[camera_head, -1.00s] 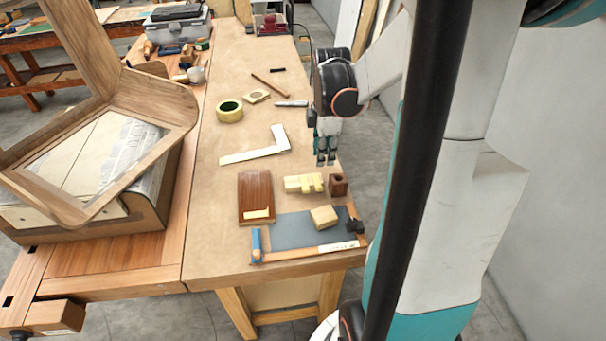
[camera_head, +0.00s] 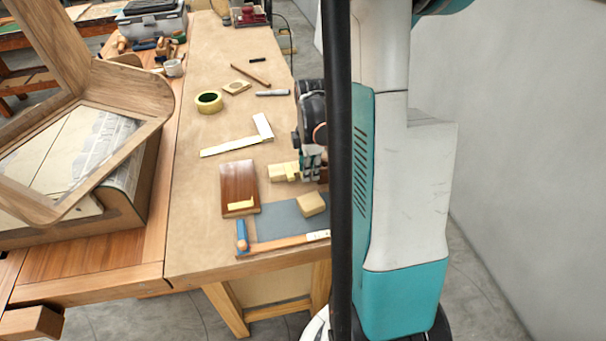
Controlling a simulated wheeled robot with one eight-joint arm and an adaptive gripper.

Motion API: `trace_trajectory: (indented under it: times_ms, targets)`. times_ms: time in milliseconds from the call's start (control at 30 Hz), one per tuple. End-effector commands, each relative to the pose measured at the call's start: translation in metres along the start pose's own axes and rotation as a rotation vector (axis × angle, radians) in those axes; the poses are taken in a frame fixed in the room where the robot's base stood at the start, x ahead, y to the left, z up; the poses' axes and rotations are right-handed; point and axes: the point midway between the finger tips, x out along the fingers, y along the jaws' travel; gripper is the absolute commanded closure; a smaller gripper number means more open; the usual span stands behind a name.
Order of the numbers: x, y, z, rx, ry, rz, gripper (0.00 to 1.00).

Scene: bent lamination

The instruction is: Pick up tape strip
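The tape strip, a short pale yellow strip (camera_head: 241,205), lies on the near end of a dark brown curved wooden piece (camera_head: 238,181) on the workbench. My gripper (camera_head: 312,172) points down to the right of the brown piece, close by a pale wooden block. It is apart from the strip. It is partly hidden behind the dark column, and its fingers are too small to tell open from shut. Nothing is visibly held in it.
Around the strip are a notched pale block (camera_head: 284,171), a small wood block (camera_head: 311,204), a grey mat (camera_head: 280,222) and a blue-ended tool (camera_head: 242,235). Farther back are a try square (camera_head: 240,142) and a tape roll (camera_head: 209,101). A wooden frame (camera_head: 150,95) stands left.

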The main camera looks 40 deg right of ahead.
Motion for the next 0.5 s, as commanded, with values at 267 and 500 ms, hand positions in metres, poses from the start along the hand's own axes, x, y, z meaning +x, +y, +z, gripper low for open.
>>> trace_trajectory:
  times_ms: [267, 500]
  targets:
    - [0.0112, -0.0002, -0.0004, -0.001, 0.0, 0.0, 0.75]
    - [0.011, -0.0001, -0.0005, -0.001, 0.0, 0.0, 1.0]
